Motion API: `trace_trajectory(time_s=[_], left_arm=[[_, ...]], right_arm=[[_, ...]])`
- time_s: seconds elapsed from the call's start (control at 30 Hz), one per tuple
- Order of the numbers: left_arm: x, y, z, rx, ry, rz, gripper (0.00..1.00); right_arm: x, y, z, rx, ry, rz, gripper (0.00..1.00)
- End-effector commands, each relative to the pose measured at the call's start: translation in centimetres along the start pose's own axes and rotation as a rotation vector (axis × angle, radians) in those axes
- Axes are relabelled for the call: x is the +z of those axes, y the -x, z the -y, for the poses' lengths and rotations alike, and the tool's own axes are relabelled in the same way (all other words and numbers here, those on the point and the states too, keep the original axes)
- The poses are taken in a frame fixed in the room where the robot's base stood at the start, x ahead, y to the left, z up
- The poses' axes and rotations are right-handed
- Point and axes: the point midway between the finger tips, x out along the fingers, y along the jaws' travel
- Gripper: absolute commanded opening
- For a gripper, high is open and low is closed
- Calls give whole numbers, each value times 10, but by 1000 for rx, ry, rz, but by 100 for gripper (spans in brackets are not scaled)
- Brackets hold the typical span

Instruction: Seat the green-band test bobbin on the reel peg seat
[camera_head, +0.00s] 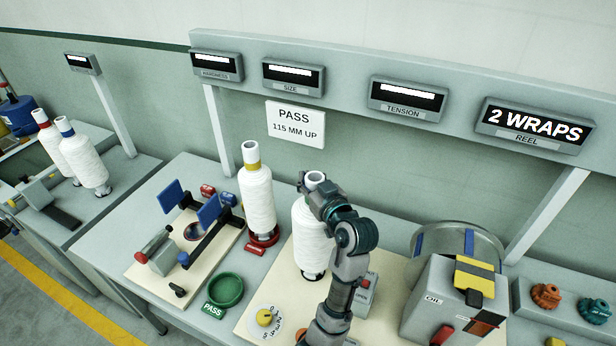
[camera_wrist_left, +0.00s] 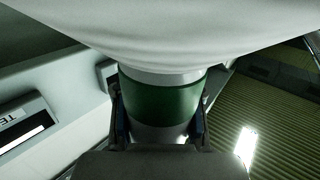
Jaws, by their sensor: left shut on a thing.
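The green-band test bobbin (camera_head: 308,238) is a tall white wound cone, upright over the cream board in the head view. Its green band (camera_wrist_left: 160,100) shows between the fingers in the wrist view. My left gripper (camera_head: 318,192) is shut on the bobbin's neck, from the right and above. The arm hides part of the bobbin's right side. A dark foot shows under it; I cannot tell whether it rests there or hangs just above. The reel peg seat is not clearly seen; a round grey drum with blue stripes (camera_head: 458,243) stands below the REEL display (camera_head: 534,126). My right gripper is not in view.
A yellow-band bobbin (camera_head: 257,195) stands on a red seat (camera_head: 262,243) at left. A green PASS dish (camera_head: 226,290) lies before it. Orange and teal knobs (camera_head: 546,295) are at far right.

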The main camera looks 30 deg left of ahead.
Motion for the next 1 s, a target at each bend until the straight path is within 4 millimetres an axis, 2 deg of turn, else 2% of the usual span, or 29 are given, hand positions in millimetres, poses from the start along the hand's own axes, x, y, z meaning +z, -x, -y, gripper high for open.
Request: trace_trajectory(time_s=[0.33,0.37,0.5,0.73,0.77,0.87,1.0], left_arm=[[2,0,0,1,3,-4,0],[2,0,0,1,3,-4,31],[2,0,0,1,2,-3,66],[3,0,0,0,0,-1,67],[5,-1,-1,-1,-2,4,73],[5,-1,-1,0,-2,3,98],[4,-1,0,0,-1,2,100]], right_arm=[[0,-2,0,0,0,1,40],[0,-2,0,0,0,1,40],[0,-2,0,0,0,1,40],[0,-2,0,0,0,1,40],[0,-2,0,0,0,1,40],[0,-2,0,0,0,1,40],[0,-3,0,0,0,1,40]])
